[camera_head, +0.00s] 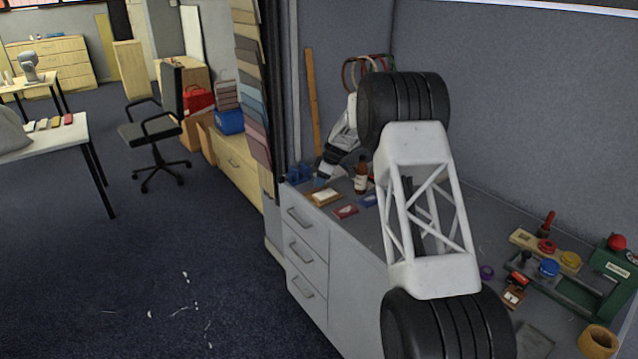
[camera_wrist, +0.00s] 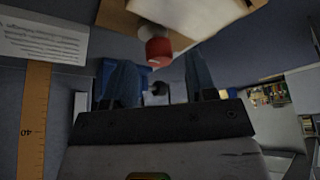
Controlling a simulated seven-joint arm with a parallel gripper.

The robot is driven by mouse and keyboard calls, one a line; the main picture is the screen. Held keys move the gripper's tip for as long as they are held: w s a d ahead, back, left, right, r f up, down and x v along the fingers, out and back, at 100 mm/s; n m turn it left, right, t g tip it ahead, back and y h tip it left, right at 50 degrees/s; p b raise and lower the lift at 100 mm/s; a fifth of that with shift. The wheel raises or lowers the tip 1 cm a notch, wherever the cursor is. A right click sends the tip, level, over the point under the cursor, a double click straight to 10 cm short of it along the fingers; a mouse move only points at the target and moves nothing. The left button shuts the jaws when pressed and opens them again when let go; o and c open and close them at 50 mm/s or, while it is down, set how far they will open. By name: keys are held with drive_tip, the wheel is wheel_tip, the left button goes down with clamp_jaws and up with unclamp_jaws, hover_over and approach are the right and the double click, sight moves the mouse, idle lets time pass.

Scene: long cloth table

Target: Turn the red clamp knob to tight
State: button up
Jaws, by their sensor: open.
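Two red knobs are in the head view, at the right of the grey bench. A flat red knob (camera_head: 547,246) sits on a pale wooden strip (camera_head: 524,238), beside a yellow knob (camera_head: 570,260) and a blue knob (camera_head: 549,268). A round red knob (camera_head: 617,242) tops a green device (camera_head: 612,272). I cannot tell which is the clamp knob or how tight either is. My gripper (camera_head: 322,176) is far from both, low over the bench's left end. In the wrist view its two fingers (camera_wrist: 161,75) are apart with nothing held; a red-capped object (camera_wrist: 157,48) shows beyond them.
A brown bottle (camera_head: 361,175), a wooden tray (camera_head: 324,196) and small blue items (camera_head: 299,172) stand near my gripper. A wooden ruler (camera_head: 313,100) leans on the partition. A wooden cup (camera_head: 598,341) is at the right front. My arm hides the bench's middle.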

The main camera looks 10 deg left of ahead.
drive_tip(key=shift+x, duration=0.85)
drive_tip(key=shift+c, duration=0.2)
drive_tip(key=c, duration=0.8)
drive_tip(key=shift+c, duration=0.2)
